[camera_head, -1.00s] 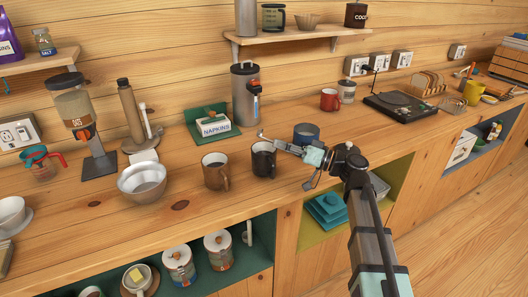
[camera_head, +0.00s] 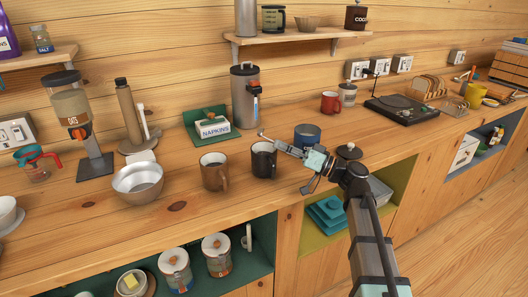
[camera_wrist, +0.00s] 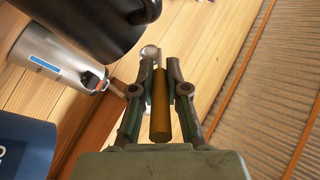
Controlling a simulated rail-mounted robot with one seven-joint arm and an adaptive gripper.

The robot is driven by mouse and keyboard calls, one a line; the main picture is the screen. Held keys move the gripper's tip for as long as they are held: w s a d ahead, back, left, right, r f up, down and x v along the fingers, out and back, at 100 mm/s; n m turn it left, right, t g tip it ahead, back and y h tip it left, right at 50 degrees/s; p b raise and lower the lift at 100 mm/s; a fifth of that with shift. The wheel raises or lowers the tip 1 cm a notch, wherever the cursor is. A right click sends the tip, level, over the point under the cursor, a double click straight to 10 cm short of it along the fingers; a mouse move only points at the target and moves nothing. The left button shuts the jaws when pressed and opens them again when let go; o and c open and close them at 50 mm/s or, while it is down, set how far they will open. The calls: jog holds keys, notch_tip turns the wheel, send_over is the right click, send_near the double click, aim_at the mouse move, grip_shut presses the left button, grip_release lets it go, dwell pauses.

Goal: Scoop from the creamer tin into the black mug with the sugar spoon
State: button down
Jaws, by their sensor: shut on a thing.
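The black mug (camera_head: 262,163) stands upright on the counter, its inside dark. It also fills the top left of the wrist view (camera_wrist: 88,22). A dark blue tin (camera_head: 307,137), apparently the creamer tin, stands open to its right, behind my gripper. Its blue side with partly cut white lettering shows in the wrist view (camera_wrist: 27,148). My gripper (camera_wrist: 158,75) is shut on the brown handle of the sugar spoon (camera_wrist: 160,115). The spoon's bowl (camera_wrist: 150,52) extends past the fingertips, beside the mug. I cannot tell whether it holds anything. In the head view my gripper (camera_head: 308,158) is right of the mug.
A brown mug (camera_head: 214,172) and a metal bowl (camera_head: 138,183) stand left of the black mug. A napkin holder (camera_head: 211,126) and a steel canister (camera_head: 245,97) are behind. A dark knobbed lid (camera_head: 348,151) lies close beside my wrist. The front counter edge is close below.

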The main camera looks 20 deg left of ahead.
jog(key=r+p, duration=0.1)
jog(key=p, duration=0.1)
jog(key=shift+r+p, duration=0.15)
jog(key=shift+p, duration=0.25)
jog(key=r+h+p, duration=0.1)
jog(key=p, duration=0.3)
jog(key=shift+h, duration=0.3)
jog(key=h+p, duration=0.1)
jog(key=p, duration=0.3)
jog(key=shift+a, duration=0.1)
jog(key=shift+f+h+p, duration=0.35)
jog(key=shift+h+p, duration=0.15)
jog(key=shift+p, duration=0.1)
jog(key=shift+f+b, duration=0.3)
jog(key=shift+f, duration=0.15)
jog(key=shift+a+r+p, duration=0.1)
jog(key=shift+r+p, duration=0.05)
jog(key=shift+p, duration=0.2)
jog(key=shift+r+h+p, duration=0.3)
jog(key=shift+p, duration=0.5)
jog(key=h+p, duration=0.1)
jog(key=p, duration=0.3)
jog(key=shift+a+r, duration=0.1)
jog(key=shift+r, duration=0.3)
